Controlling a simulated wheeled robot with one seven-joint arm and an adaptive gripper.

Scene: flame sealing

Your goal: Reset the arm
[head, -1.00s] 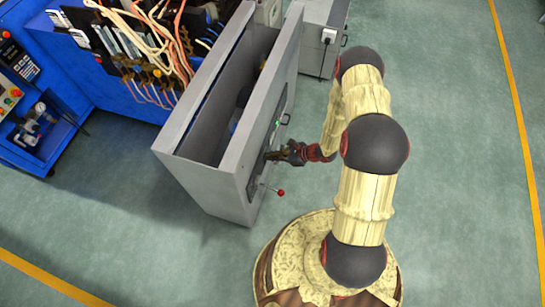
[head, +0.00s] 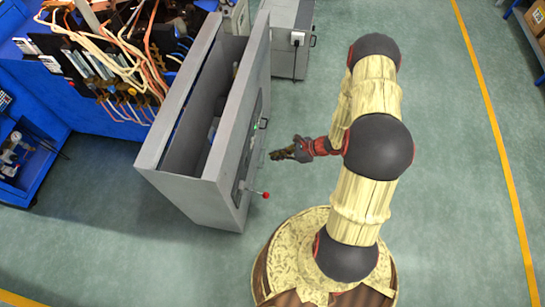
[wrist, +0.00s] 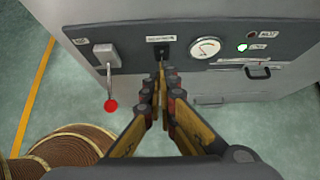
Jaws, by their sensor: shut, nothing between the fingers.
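My gripper (head: 278,154) is shut and empty, held in the air to the right of the grey machine cabinet (head: 188,198), apart from it in the head view. In the wrist view my gripper (wrist: 162,82) points at the cabinet's dark control panel (wrist: 130,58). The panel carries a lever with a red knob (wrist: 111,105), which hangs downward, a small labelled switch area above the fingertips, a round white gauge (wrist: 204,48), and a lit green light (wrist: 241,48) below a dark red one. The red knob (head: 265,195) also shows in the head view.
A blue machine (head: 85,105) with many orange hoses stands behind the cabinet at the left. A grey box (head: 290,45) with a handle stands at the back. A blue shelf with cartons (head: 535,20) is at the top right. Open green floor lies right of my arm, crossed by a yellow line (head: 485,110).

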